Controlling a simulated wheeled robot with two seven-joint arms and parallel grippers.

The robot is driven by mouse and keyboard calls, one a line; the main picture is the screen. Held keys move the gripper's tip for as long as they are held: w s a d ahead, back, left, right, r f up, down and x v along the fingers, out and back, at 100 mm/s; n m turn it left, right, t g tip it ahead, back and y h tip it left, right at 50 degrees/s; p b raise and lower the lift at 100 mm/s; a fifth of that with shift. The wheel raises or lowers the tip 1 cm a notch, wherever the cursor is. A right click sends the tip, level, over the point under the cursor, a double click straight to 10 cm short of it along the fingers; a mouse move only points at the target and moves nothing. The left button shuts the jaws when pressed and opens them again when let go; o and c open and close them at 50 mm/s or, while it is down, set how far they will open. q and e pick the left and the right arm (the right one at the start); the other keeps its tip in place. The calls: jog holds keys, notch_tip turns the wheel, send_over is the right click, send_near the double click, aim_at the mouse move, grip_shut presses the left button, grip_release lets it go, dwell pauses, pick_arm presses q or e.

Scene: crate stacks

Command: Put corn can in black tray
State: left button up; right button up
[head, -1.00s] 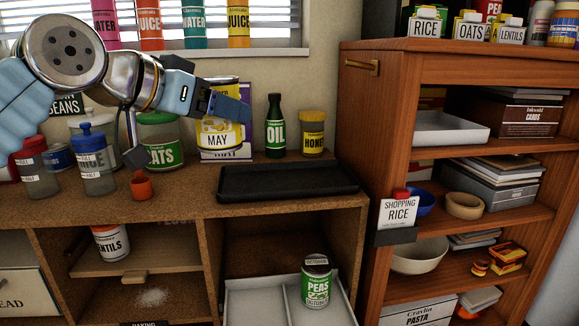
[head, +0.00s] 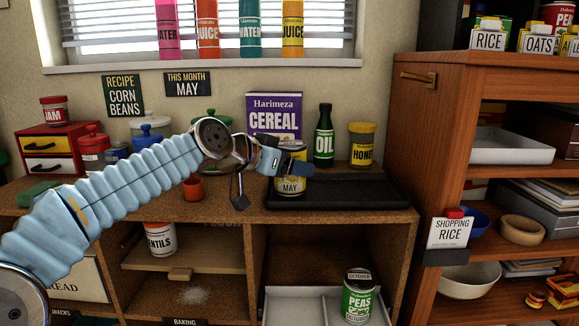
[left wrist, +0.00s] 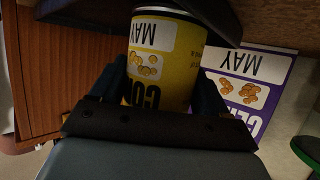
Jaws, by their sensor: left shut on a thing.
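The corn can (head: 290,187) has a yellow label with "MAY" on it. In the left wrist view the can (left wrist: 165,60) appears upside down with "CO" legible. My left gripper (head: 284,160) is shut around its upper part, and the fingers also show at its sides in the left wrist view (left wrist: 163,88). The black tray (head: 350,190) lies on the wooden counter. The can is upright over the tray's left end, its bottom low against the tray; I cannot tell whether it touches. My right gripper is not in view.
A purple cereal box (head: 273,105), a green oil bottle (head: 324,135) and a honey jar (head: 361,147) stand behind the tray. An orange cup (head: 193,188) is left of it. A peas can (head: 357,298) stands in the white divided tray (head: 290,306) below. The tray's right side is empty.

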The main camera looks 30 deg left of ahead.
pick_arm(q)
jog(key=shift+f, duration=0.2)
jog(key=o, duration=1.4)
jog(key=shift+c, duration=0.2)
jog(key=shift+r, duration=0.1)
jog(key=v, duration=1.2)
jog(key=shift+b, duration=0.4)
